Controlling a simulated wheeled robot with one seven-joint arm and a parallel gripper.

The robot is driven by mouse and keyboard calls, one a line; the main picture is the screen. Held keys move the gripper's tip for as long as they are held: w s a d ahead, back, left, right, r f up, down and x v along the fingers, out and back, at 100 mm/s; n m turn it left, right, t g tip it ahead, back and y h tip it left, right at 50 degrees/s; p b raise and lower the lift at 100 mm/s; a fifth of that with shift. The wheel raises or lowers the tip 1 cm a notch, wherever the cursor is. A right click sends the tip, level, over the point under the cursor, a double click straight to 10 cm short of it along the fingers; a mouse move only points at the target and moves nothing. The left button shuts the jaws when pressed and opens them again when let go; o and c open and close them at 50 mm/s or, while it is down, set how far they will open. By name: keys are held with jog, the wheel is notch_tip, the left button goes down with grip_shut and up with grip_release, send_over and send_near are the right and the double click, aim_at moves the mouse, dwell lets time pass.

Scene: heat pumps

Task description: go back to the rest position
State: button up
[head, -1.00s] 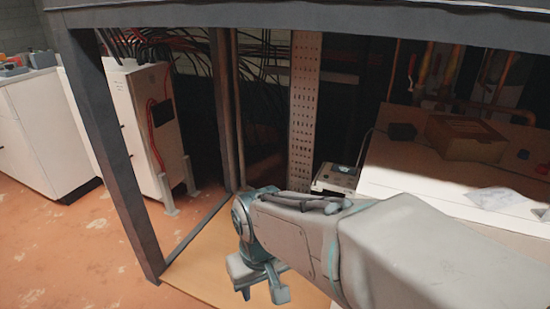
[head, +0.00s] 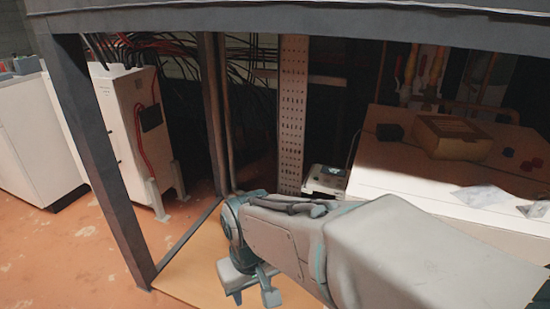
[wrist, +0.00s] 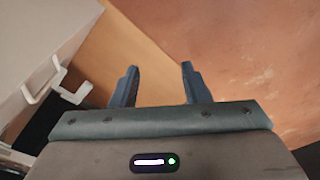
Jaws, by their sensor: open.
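My gripper (wrist: 158,85) shows in the wrist view with its two dark fingers apart and nothing between them. It points down over the tan board and the reddish floor. In the head view my gripper (head: 252,294) hangs from the end of my arm, low in the middle, above the tan board (head: 190,262). It touches nothing that I can see.
A dark metal frame post (head: 98,165) stands left of my arm, with a beam (head: 300,25) across the top. A white-topped unit (head: 400,182) with a cardboard box (head: 455,137) lies to the right. A grey cabinet (head: 135,130) stands behind the post. The floor (head: 75,255) at left is clear.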

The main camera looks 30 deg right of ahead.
notch_tip(320, 180, up, 35)
jog(key=t+p, duration=0.1)
jog(key=p, duration=3.1)
jog(key=shift+d+t, duration=0.3)
